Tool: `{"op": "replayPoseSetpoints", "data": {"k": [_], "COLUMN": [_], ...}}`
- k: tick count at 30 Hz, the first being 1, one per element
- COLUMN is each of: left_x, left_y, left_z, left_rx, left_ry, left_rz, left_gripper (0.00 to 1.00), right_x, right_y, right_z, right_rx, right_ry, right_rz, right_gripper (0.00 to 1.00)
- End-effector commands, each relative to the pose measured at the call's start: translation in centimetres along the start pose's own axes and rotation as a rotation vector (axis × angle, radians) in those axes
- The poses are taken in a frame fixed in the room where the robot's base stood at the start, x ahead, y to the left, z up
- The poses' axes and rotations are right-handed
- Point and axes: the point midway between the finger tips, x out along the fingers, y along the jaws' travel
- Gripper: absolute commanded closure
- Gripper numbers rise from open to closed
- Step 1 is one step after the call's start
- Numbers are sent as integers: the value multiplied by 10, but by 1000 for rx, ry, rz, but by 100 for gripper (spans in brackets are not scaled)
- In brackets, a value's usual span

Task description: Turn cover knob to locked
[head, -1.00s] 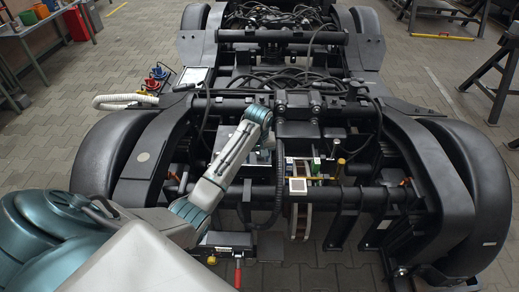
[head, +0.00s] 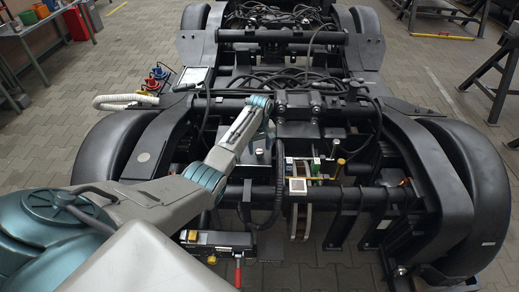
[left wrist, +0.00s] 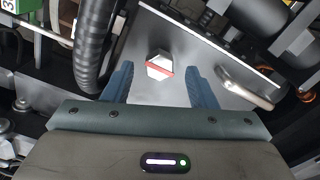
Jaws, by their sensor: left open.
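The cover knob (left wrist: 160,66) is a small pale knob with a red line across it, set on a grey metal cover (left wrist: 150,97). In the left wrist view the red line runs nearly level, tilting slightly down to the right. My left gripper (left wrist: 158,70) is open, its two blue fingers on either side of the knob in the picture. I see no contact, and the gap in depth is hard to tell. In the head view my left arm reaches over the bogie and the knob is too small to make out. My right gripper is not in view.
A curved metal handle (left wrist: 247,88) sits on the cover beside the right finger. A thick black ribbed hose (left wrist: 93,45) runs close by the left finger. The dark bogie frame (head: 440,180) surrounds the arm. A small box with a red-handled lever (head: 237,272) is at the near edge.

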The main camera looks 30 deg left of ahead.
Motion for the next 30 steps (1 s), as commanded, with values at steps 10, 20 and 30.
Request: {"op": "replayPoseSetpoints", "data": {"k": [10, 20, 30], "left_x": [18, 17, 16], "left_y": [0, 0, 0], "left_z": [0, 0, 0], "left_rx": [1, 1, 30], "left_ry": [0, 1, 0], "left_rz": [1, 1, 0], "left_gripper": [48, 85, 93], "right_x": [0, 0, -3], "right_y": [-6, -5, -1], "right_z": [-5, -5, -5], "right_rx": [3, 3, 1], "right_ry": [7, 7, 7], "right_rz": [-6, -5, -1], "right_gripper": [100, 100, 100]}}
